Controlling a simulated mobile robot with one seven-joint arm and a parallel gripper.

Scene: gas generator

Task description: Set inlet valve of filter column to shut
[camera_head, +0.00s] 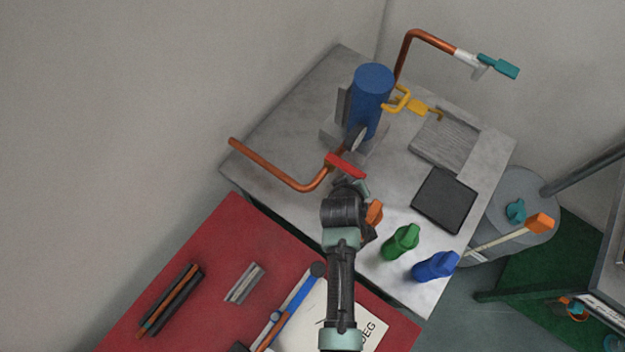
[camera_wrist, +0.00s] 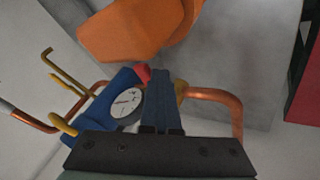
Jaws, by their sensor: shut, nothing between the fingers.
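The filter column is a blue upright cylinder (camera_head: 373,88) on the grey table, with a round gauge (camera_head: 355,137) on its lower front. A copper pipe runs left from its base. A red valve handle (camera_head: 345,165) lies across this pipe, slanting down to the right. My gripper (camera_head: 352,183) is right beside the handle's lower end; I cannot tell if they touch. In the wrist view, the gripper's fingers (camera_wrist: 156,80) are together and empty. The red handle's end (camera_wrist: 143,72) shows next to their tips, with the gauge (camera_wrist: 127,103) left. The rest of the handle is hidden there.
An orange object (camera_head: 374,213), partly hidden by my arm, stands close to my gripper and looms in the wrist view (camera_wrist: 140,30). Green (camera_head: 401,242) and blue (camera_head: 436,266) bottles stand right. A yellow handle (camera_head: 418,107) and a teal-handled valve (camera_head: 498,66) are behind.

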